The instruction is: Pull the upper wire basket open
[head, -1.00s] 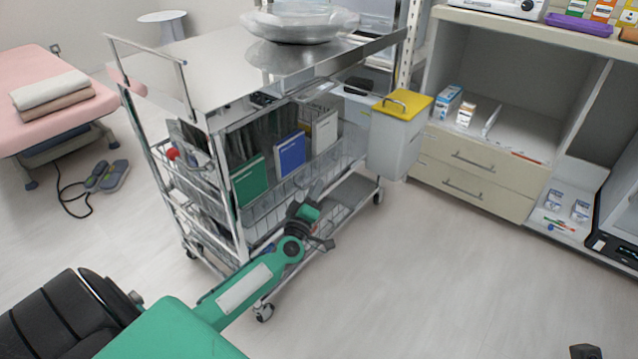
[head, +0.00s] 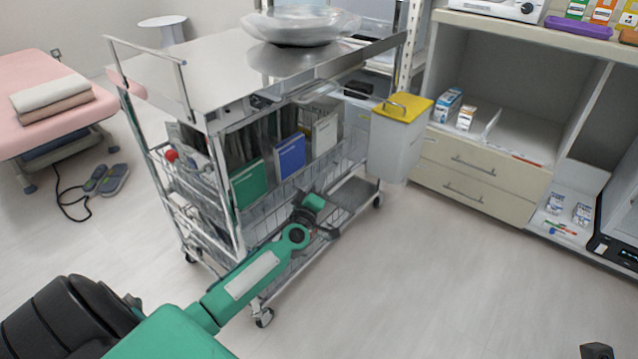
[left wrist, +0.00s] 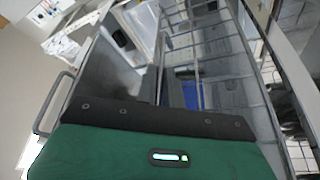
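The upper wire basket (head: 262,213) sits in the steel cart under its top, holding a green binder (head: 250,184), a blue binder (head: 290,155) and a pale binder (head: 324,135). It looks closed or nearly so. My left gripper (head: 322,212) is at the basket's front side, low and right of the blue binder. Whether it touches the wire cannot be told. The left wrist view shows basket wires (left wrist: 207,45) close beyond the green gripper body; the fingers are not clear there. A dark part at the head view's bottom right may be my right gripper.
A grey bin with a yellow lid (head: 399,135) hangs at the cart's right end. A drawer cabinet (head: 475,178) is at right. The floor (head: 440,265) in front is free.

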